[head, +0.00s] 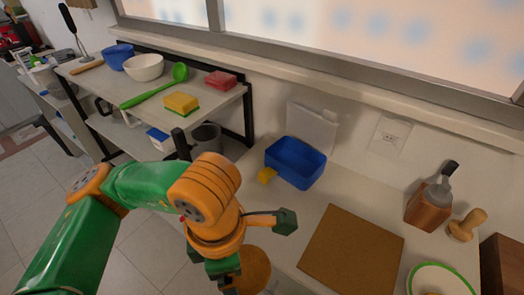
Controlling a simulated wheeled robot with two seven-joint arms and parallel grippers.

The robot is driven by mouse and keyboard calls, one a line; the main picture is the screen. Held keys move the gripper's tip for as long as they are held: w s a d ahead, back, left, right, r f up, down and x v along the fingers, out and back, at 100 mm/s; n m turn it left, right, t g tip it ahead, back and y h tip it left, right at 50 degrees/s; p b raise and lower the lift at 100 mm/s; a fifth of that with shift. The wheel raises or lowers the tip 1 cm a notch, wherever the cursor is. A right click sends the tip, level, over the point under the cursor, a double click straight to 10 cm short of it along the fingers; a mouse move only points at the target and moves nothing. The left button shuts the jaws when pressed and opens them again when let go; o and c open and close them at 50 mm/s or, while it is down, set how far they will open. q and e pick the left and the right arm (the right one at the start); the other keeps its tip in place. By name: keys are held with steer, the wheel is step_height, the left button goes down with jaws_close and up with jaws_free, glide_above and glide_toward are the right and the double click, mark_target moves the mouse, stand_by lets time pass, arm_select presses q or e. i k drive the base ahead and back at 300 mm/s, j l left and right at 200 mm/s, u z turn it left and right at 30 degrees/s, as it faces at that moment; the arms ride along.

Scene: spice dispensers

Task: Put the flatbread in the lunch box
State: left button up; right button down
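An open blue box (295,165), which looks like the lunch box, stands on the counter against the back wall. A round orange-brown thing (258,268) shows partly below my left gripper; it may be the flatbread, but I cannot tell for sure. My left gripper (253,246) hangs over the counter's left part, in front of the blue box and apart from it. Its dark green fingers are spread, with no object seen between them. My arm hides part of the round thing. My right gripper is not in view.
A brown square board (352,249) lies right of my gripper. A green-rimmed plate (440,278) is cut off at the bottom. A yellow piece (267,175) lies beside the box. A shelf (150,92) holds bowls and sponges.

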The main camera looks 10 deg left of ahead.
mark_target(289, 166)
steer(key=i+j+z, duration=0.1)
steer(key=j+z, duration=0.3)
steer(key=i+j+z, duration=0.1)
steer(key=z, duration=0.3)
steer(key=j+z, duration=0.8)
